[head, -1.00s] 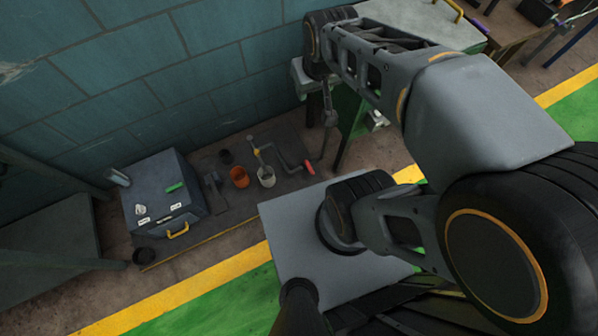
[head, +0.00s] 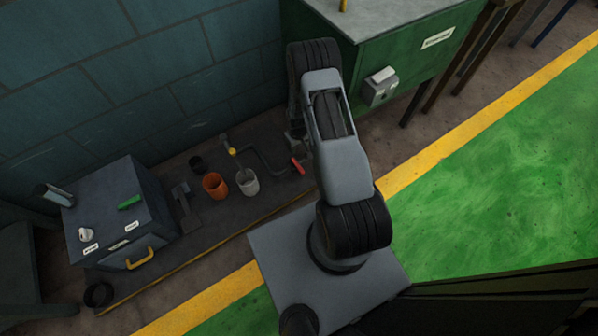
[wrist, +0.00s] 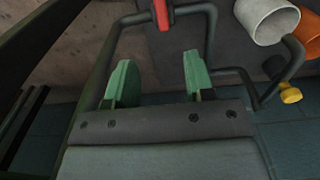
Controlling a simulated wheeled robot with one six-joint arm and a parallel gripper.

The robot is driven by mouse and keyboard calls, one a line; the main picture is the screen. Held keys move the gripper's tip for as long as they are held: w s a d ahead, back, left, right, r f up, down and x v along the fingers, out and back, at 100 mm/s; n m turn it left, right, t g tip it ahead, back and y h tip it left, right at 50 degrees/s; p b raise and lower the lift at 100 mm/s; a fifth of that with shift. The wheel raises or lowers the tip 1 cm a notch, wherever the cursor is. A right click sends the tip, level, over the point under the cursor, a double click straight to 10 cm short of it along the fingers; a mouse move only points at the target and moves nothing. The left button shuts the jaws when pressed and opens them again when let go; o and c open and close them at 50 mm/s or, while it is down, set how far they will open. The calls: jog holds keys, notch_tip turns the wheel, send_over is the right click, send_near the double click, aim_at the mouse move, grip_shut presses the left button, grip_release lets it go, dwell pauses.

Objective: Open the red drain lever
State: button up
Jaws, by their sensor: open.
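The red drain lever (head: 297,166) sits at the right end of a dark bent pipe (head: 262,156) on the low dark platform. In the wrist view the red lever (wrist: 161,14) shows at the top edge, partly cut off, ahead of my fingers. My gripper (wrist: 160,80) is open and empty, its two green fingers spread with a gap between them. The lever lies beyond the fingertips, roughly in line with the gap, and does not appear to be between them. In the head view my arm hides most of the gripper, just right of the lever.
A white cup (head: 247,182) and an orange cup (head: 215,185) stand left of the lever. A yellow fitting (head: 232,151) is on the pipe. A grey box (head: 118,215) stands further left. A green cabinet (head: 410,70) is behind my arm on the right.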

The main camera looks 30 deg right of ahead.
aim_at(299, 167)
jog(key=f+b, duration=0.1)
jog(key=f, duration=0.4)
jog(key=f+b, duration=0.2)
jog(key=f, duration=0.4)
jog(key=f+b, duration=0.2)
jog(key=f, duration=0.3)
jog(key=shift+s+d+f, duration=0.1)
jog(key=shift+s+f, duration=0.15)
jog(key=shift+s, duration=0.05)
grip_shut()
